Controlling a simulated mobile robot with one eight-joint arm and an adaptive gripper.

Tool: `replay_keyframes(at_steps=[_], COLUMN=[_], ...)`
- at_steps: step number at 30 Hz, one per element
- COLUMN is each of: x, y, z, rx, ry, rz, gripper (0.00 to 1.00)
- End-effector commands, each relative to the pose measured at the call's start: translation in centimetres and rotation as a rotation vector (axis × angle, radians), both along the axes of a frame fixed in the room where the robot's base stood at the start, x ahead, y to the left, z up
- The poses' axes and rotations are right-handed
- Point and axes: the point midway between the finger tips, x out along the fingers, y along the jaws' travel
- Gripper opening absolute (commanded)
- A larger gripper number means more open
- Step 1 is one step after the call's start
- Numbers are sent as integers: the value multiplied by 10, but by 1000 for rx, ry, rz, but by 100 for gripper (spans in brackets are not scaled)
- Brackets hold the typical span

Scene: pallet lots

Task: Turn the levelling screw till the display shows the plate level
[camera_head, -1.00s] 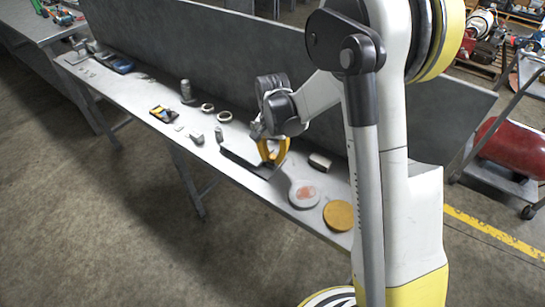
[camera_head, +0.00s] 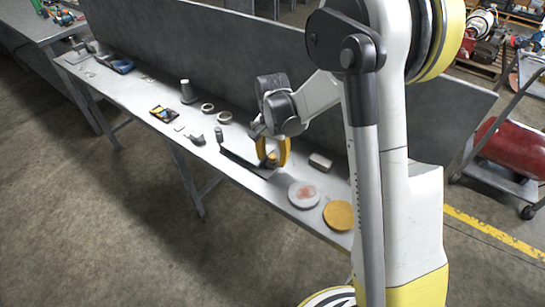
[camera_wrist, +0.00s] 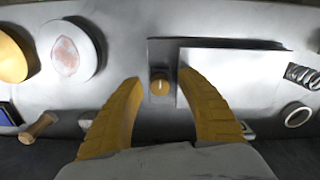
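My gripper (camera_wrist: 160,79) points down with its two yellow fingers apart, one on each side of a small round brass-coloured screw head (camera_wrist: 160,85) with a pale mark across it. A gap shows on both sides, narrower at the right finger. The screw head stands on a dark base beside a pale flat plate (camera_wrist: 232,72). In the head view my gripper (camera_head: 272,160) is low over the bench beside the plate (camera_head: 250,152). A dark-framed blue panel (camera_wrist: 8,115) is cut off at the wrist view's left edge; I cannot tell whether it is the display. The plate's tilt is unclear.
A white disc with a reddish patch (camera_head: 304,194) and an orange disc (camera_head: 339,215) lie near the bench's front edge. A pale block (camera_head: 320,162) is beside the gripper. Rings (camera_head: 225,117), a grey cone (camera_head: 187,92) and a small tray (camera_head: 163,113) lie farther left. A grey panel (camera_head: 220,60) rises behind.

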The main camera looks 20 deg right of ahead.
Motion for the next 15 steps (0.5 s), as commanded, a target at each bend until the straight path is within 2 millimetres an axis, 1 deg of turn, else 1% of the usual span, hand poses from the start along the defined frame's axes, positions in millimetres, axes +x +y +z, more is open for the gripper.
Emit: replay_keyframes(at_steps=[2,5,8,15], x=[0,0,0,0], y=[0,0,0,0], z=[1,8,24,79], rx=[0,0,0,0], ry=[0,0,0,0], rz=[0,0,0,0], gripper=[44,44,44,44])
